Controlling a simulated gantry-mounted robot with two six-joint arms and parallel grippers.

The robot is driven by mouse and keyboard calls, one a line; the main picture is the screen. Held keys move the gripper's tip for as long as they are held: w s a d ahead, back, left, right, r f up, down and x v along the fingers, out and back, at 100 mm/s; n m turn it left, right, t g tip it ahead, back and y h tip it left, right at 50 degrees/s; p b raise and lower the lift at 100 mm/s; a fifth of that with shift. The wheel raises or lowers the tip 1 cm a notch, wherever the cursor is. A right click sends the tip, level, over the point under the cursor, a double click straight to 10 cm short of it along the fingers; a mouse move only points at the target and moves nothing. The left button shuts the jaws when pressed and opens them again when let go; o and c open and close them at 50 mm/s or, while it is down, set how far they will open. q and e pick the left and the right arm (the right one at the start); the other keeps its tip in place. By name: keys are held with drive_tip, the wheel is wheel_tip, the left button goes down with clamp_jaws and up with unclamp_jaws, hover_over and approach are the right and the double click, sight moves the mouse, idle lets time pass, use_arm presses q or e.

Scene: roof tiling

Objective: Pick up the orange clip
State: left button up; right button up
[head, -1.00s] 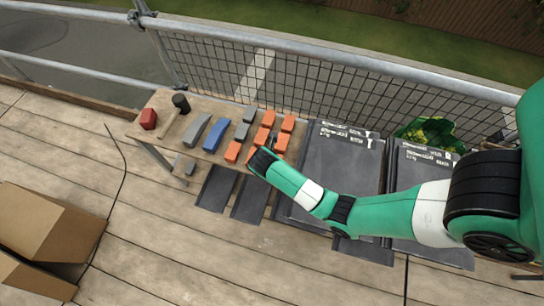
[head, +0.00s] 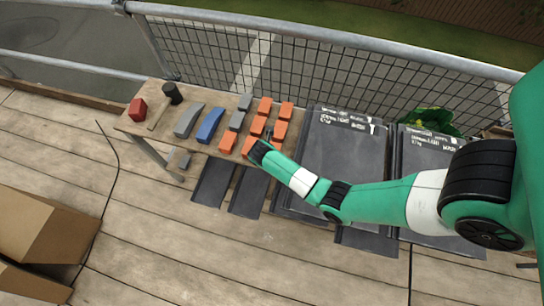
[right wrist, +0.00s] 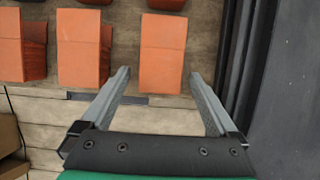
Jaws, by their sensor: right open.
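Several orange clips (head: 265,106) lie in rows on the wooden bench in the head view. My right gripper (head: 262,147) is over the bench's near edge, beside the nearest orange clips, and partly covers one. In the right wrist view, my right gripper (right wrist: 159,74) is open and empty. Its fingertips point at the near end of an orange clip (right wrist: 162,52), which lies in line with the gap between them. Two more orange clips (right wrist: 83,48) lie to its left, the outer one cut by the frame edge. My left gripper is not in view.
Grey clips (head: 244,101), a blue piece (head: 210,125), a grey piece (head: 189,121), a black-headed mallet (head: 172,94) and a red block (head: 137,109) share the bench. Dark tiles (head: 345,160) stand right of it. A mesh railing (head: 330,75) runs behind. A cardboard box (head: 40,220) is at left.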

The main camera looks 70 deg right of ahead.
drive_tip(key=shift+d+f, duration=0.1)
drive_tip(key=shift+f, duration=0.2)
drive_tip(key=shift+r, duration=0.1)
clamp_jaws()
drive_tip(key=shift+r, duration=0.1)
